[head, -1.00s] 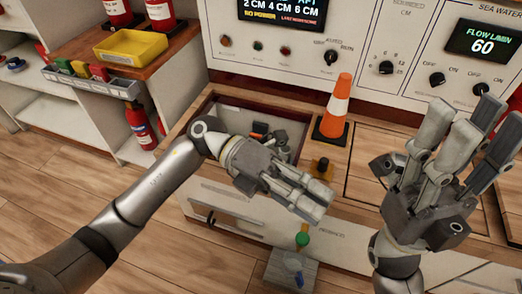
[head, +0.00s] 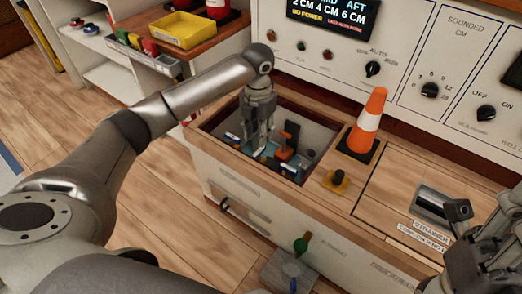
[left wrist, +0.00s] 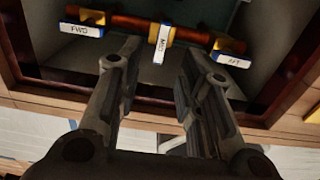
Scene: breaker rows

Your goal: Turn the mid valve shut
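In the left wrist view a reddish pipe runs across the open recess. The mid valve (left wrist: 160,34) is a yellow fitting in its middle, and its white MID plate (left wrist: 159,48) points across the pipe. The FWD plate (left wrist: 82,29) and AFT plate (left wrist: 229,60) lie roughly along the pipe. My left gripper (left wrist: 156,62) is open, its fingers on either side of the MID plate, with no clear contact. In the head view my left gripper (head: 258,147) points down into the recess and partly hides the valves. My right gripper (head: 490,230) is cut off at the right edge.
The wooden recess rim (head: 210,122) surrounds the valves closely. An orange cone (head: 368,122) and a yellow-based knob (head: 337,181) stand on the deck to its right. The control panel (head: 440,55) rises behind.

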